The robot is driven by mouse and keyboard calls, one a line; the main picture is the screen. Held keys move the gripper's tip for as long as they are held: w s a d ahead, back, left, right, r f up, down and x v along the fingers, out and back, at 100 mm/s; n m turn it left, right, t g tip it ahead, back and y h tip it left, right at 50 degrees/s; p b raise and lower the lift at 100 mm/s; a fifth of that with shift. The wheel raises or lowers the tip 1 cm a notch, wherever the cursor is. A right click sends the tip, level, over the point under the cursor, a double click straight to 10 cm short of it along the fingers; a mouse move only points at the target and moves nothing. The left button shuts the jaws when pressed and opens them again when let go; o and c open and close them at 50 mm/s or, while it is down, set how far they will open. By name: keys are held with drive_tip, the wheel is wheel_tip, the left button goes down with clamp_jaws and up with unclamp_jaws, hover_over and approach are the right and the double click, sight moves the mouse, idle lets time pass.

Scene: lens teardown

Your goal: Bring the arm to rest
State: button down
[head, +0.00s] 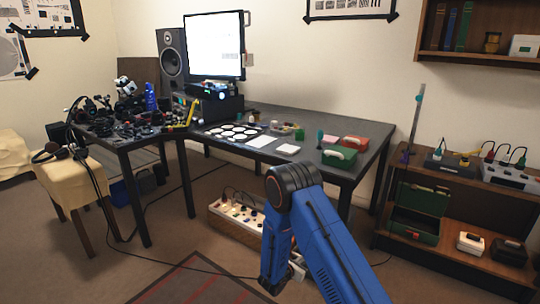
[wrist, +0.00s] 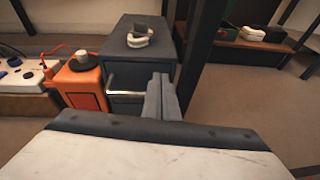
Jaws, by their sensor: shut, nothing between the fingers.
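My blue arm (head: 325,245) stands in the lower middle of the head view, bent at a dark elbow joint, in front of the desk. Its forearm points down and its end is low, near floor level; my gripper's fingers cannot be made out there. In the wrist view my gripper (wrist: 160,97) shows as two grey fingers side by side, shut and empty. Behind them stands a dark drawer cabinet (wrist: 140,50) with a small white and dark object on top. I cannot tell how far the fingers are from the cabinet.
The dark desk (head: 345,180) holds a monitor (head: 214,45), speaker and tools. A wooden shelf unit (head: 440,245) stands right. A box with knobs (head: 238,218) is under the desk. An orange box (wrist: 80,84) stands left of the cabinet. Open floor lies at the wrist view's right.

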drive_tip(key=s+d+r+m+g+h, duration=0.1)
drive_tip(key=s+d+r+m+g, duration=0.25)
drive_tip(key=r, duration=0.55)
drive_tip(key=s+d+r+m+g+h, duration=0.1)
drive_tip(key=s+d+r+m, duration=0.2)
drive_tip(key=d+r+m, duration=0.5)
drive_tip(key=s+d+r+m+g+y, duration=0.1)
drive_tip(key=s+d+r+m+g, duration=0.4)
drive_tip(key=s+r, duration=0.8)
drive_tip(key=s+d+r+m+y, duration=0.1)
drive_tip(key=s+r+m+y, duration=0.2)
drive_tip(key=s, duration=0.5)
drive_tip(key=s+d+r+m+y, duration=0.1)
drive_tip(key=s+r+m+y, duration=0.1)
drive_tip(key=s+r, duration=0.5)
drive_tip(key=s+a+r+m+t+y, duration=0.1)
drive_tip(key=s+a+m+y, duration=0.1)
drive_tip(key=s, duration=0.6)
drive_tip(key=s+a+r+m+t+y, duration=0.2)
drive_tip(key=s+a, duration=0.3)
drive_tip(key=s, duration=0.3)
drive_tip(key=shift+a+m+y, duration=0.25)
drive_tip(key=shift+m+y, duration=0.55)
drive_tip(key=shift+m, duration=0.05)
